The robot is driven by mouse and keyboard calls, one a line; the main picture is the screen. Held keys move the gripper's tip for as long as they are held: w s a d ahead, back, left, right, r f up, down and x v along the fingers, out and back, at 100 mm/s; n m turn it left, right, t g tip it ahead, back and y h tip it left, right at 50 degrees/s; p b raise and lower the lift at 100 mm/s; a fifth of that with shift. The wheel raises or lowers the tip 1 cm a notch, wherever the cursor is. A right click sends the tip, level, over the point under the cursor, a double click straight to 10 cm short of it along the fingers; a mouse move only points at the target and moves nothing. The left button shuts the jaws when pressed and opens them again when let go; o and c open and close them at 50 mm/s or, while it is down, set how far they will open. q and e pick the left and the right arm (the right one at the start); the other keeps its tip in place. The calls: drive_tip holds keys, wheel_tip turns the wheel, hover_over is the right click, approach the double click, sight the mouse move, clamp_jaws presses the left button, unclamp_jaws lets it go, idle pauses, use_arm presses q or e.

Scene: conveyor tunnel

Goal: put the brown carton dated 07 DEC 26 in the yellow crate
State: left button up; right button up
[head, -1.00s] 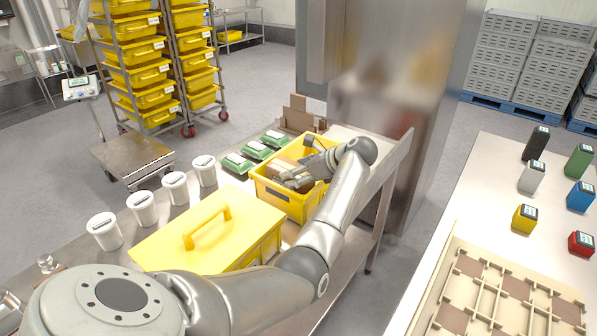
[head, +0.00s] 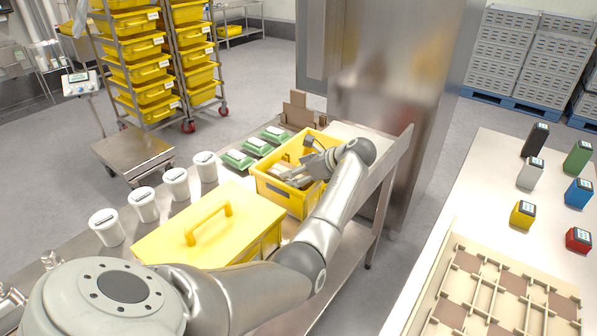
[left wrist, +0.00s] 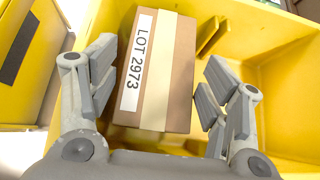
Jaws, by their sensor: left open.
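A brown carton (left wrist: 165,75) with a pale tape strip and a white label reading LOT 2973 is inside the yellow crate (head: 287,199). No date shows on its visible faces. My left gripper (head: 297,174) reaches down into the crate. In the left wrist view my left gripper (left wrist: 157,88) is open, with a finger on either side of the carton and a visible gap on both sides. In the head view the gripper and crate wall hide most of the carton. My right gripper is not in view.
A closed yellow box with a handle (head: 207,236) stands in front of the crate. White tubs (head: 142,205) and green packs (head: 256,147) line the left side. A metal tunnel housing (head: 372,120) rises behind. A table (head: 470,205) at right holds coloured blocks and a divided tray.

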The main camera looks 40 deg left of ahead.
use_arm(q)
drive_tip(key=shift+r+b, duration=0.35)
drive_tip(key=shift+b, duration=0.2)
drive_tip(key=v, duration=1.2)
drive_tip(key=shift+r+b, duration=0.3)
drive_tip(key=shift+b, duration=0.15)
